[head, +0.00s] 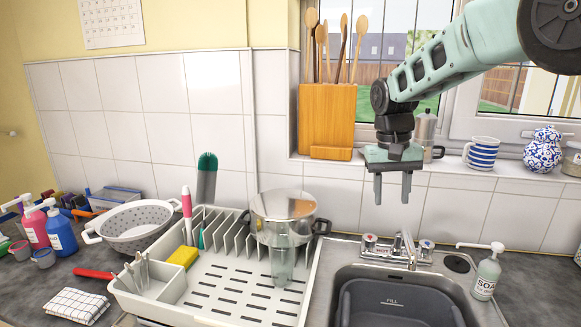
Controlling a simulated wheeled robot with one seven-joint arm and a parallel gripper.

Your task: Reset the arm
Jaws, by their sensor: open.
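My gripper (391,187) hangs from my arm in front of the window and tiled wall, above the back of the sink. Its two fingers point down and are spread apart, with nothing between them. It touches nothing that I can see.
Below are the faucet (410,250), sink basin (400,303) and soap bottle (487,272). To the left, a dish rack (160,308) holds a metal pot (283,212) and a glass (282,265). A striped mug (481,153) and moka pot (425,130) stand on the sill.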

